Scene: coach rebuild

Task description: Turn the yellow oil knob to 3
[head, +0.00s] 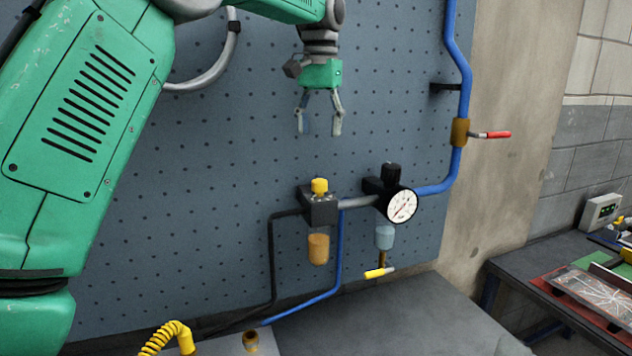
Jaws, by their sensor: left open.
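The yellow oil knob (319,186) sits on top of a dark lubricator block (320,208) on the pegboard. An amber oil bowl (318,248) hangs below the block. The numbers around the knob are too small to read, so its setting cannot be told. My left gripper (319,125) is above the knob, fingers pointing down, open and empty, clear of the knob. My right gripper is not in view.
A regulator with a black knob (390,173) and a round gauge (401,205) stands right of the lubricator. A blue pipe (455,165) with a red-handled valve (493,134) runs up the right. A yellow-handled valve (378,272) is below. The pegboard (230,150) is otherwise mostly clear.

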